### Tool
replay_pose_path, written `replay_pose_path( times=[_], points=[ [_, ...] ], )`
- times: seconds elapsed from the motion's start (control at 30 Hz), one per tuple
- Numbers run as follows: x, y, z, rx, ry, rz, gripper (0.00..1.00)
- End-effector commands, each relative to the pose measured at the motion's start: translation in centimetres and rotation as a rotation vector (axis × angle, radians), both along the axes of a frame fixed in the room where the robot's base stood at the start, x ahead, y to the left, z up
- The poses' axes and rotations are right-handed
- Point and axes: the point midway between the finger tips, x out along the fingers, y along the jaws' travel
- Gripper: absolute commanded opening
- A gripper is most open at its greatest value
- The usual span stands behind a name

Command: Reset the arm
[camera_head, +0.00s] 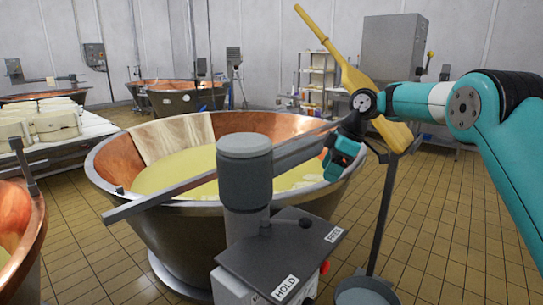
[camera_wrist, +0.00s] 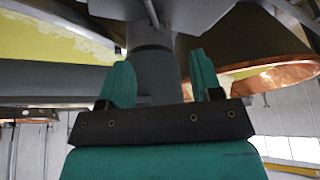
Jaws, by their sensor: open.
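My arm reaches in from the right in the head view. My gripper (camera_head: 331,164) hangs near the right rim of the large copper vat (camera_head: 112,160), in front of a grey metal bar (camera_head: 160,204) that crosses the vat. In the wrist view my gripper (camera_wrist: 161,82) has its two teal fingers apart, with nothing held between them. A grey cylindrical post (camera_wrist: 153,62) shows beyond the fingers, apart from them as far as I can tell. The same kind of post (camera_head: 245,180) stands at the vat's front in the head view.
A second copper vat (camera_head: 20,225) is at left, near a table of white blocks (camera_head: 40,122).

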Motion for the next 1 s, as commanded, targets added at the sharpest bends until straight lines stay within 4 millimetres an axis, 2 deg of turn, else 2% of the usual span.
replay_pose_path(
  times=[0.03,0.13,0.27,0.3,0.47,0.5,0.6,0.7,0.8,0.9,1.0],
  points=[
    [-1.7,1.3,1.6,0.007,0.016,-0.028,0.59],
    [-6.1,3.7,4.0,0.025,0.069,-0.119,0.59],
    [-13.1,6.1,6.0,0.037,0.143,-0.249,0.59],
    [-15.5,6.6,6.3,0.037,0.164,-0.288,0.59],
    [-25.6,7.4,6.2,0.031,0.243,-0.445,0.59],
    [-28.0,7.4,5.8,0.027,0.259,-0.480,0.59],
    [-33.4,6.9,4.5,0.016,0.294,-0.561,0.59],
    [-37.3,6.2,3.2,0.005,0.317,-0.622,0.59],
    [-39.6,5.6,2.2,-0.003,0.330,-0.658,0.59],
    [-40.6,5.2,1.7,-0.007,0.337,-0.675,0.59],
    [-40.7,5.2,1.6,-0.008,0.339,-0.678,0.59]
  ],
)
